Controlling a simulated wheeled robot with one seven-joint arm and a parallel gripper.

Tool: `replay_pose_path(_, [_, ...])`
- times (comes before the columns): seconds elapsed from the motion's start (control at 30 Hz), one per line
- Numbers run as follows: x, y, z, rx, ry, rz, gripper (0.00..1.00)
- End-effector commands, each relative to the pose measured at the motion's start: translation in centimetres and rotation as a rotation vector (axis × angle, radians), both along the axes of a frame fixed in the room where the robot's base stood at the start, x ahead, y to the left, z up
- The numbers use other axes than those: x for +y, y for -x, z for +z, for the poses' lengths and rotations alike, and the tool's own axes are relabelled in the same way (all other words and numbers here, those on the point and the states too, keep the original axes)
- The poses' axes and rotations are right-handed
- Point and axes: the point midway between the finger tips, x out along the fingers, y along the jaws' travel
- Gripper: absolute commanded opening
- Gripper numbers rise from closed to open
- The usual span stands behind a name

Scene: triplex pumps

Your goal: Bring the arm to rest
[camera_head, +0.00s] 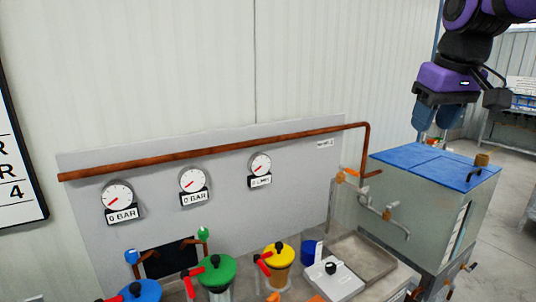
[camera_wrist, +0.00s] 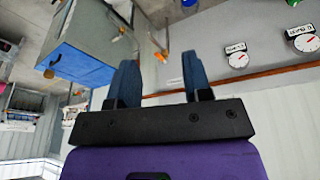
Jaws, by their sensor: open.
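My arm hangs down from the top right of the head view, with a purple wrist. My gripper (camera_head: 434,138) points downward, with blue fingers apart and nothing seen between them. In the head view it appears above and in front of the blue-topped tank (camera_head: 435,168). In the wrist view the two fingers of my gripper (camera_wrist: 160,80) stand apart with empty space between them. The blue tank top also shows at the upper left of the wrist view (camera_wrist: 80,62).
A grey panel (camera_head: 230,225) carries three gauges and a copper pipe (camera_head: 210,151). Below stand pumps with blue (camera_head: 140,290), green (camera_head: 216,270) and yellow (camera_head: 279,254) tops, and a sink (camera_head: 375,250). A shelf (camera_head: 505,125) stands at the far right. Open floor lies right of the tank.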

Motion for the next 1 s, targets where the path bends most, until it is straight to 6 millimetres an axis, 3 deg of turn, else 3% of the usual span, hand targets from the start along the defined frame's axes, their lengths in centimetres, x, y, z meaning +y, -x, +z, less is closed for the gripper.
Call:
replay_pose_path(0.03, [-0.1, 2.0, -0.4, -0.018, -0.002, -0.015, 0.45])
replay_pose_path(0.3, [-0.5, 10.8, -4.2, -0.102, -0.025, -0.094, 0.45])
replay_pose_path(0.5, [-0.8, 15.4, -7.3, -0.149, -0.046, -0.139, 0.45])
replay_pose_path(0.7, [-0.8, 17.1, -8.9, -0.169, -0.056, -0.158, 0.45])
replay_pose_path(1.0, [-0.8, 17.2, -9.0, -0.17, -0.057, -0.16, 0.45])
